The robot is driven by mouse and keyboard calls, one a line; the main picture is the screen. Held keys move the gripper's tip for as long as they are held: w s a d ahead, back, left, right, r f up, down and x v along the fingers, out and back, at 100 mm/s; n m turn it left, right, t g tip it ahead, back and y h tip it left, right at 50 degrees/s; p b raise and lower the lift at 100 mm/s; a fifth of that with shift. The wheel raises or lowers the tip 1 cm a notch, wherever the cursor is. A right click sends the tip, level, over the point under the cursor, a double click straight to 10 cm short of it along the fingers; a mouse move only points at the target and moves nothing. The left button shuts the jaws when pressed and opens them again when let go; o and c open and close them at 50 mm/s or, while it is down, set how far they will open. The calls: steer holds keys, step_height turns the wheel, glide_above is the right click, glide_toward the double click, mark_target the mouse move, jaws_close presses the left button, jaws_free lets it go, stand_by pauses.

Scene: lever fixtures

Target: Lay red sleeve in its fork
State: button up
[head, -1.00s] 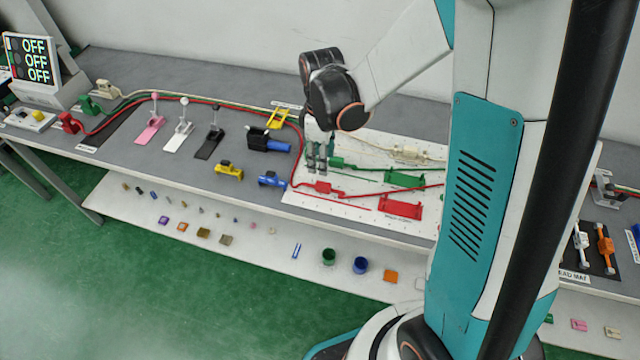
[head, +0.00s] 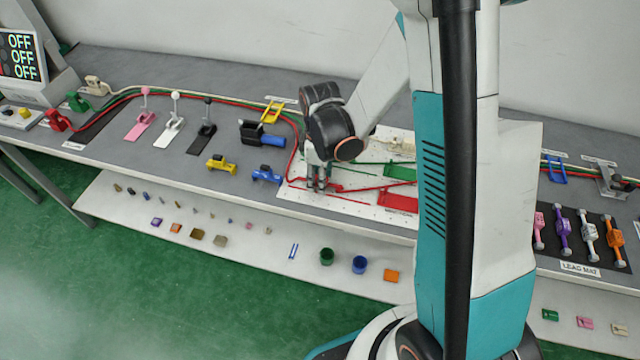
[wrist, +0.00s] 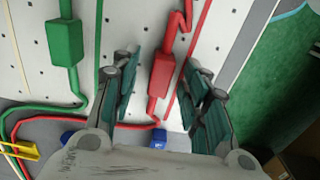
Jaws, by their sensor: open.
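The red sleeve (wrist: 161,75) is a red block on the red lead, lying over the white board. In the wrist view it sits between the two open fingers of my gripper (wrist: 163,82), with a gap visible on both sides. In the head view my gripper (head: 319,182) points down at the board beside the red sleeve (head: 335,188), partly covering it. A red bracket-like holder (head: 398,202), apparently the red fork, stands on the board to the right. My arm column hides the board's right part.
A green sleeve (wrist: 65,42) on a green lead lies close to the left in the wrist view. A green holder (head: 401,173) stands behind the red one. Blue (head: 267,175) and yellow (head: 221,164) fixtures stand left of the board.

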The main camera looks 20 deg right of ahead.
steer(key=shift+r, duration=0.1)
jaws_close()
